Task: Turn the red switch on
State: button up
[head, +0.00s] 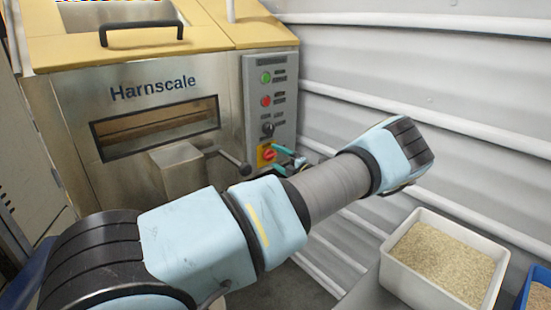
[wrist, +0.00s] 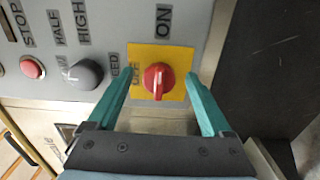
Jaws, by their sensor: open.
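The red switch (wrist: 157,80) is a rotary knob on a yellow plate (wrist: 178,56) on the panel. It also shows in the head view (head: 268,154). In the wrist view, "ON" is printed above the plate and another label, apparently "OFF", lies left of the knob. The knob's ridge runs roughly up and down in that view; I cannot tell which end is its pointer. My gripper (wrist: 160,76) is open, its teal fingers on either side of the knob with gaps. In the head view my gripper (head: 287,157) is at the panel's lower part.
The grey control panel (head: 284,72) also carries a green button (head: 266,77), a red stop button (wrist: 33,67) and a dark knob (wrist: 83,74), near the switch. A lever (head: 235,160) projects left of my gripper. A white bin of grain (head: 388,262) stands lower right.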

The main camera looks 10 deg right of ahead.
jog(key=b+v, duration=0.1)
jog(key=v, duration=0.8)
jog(key=shift+s, duration=0.15)
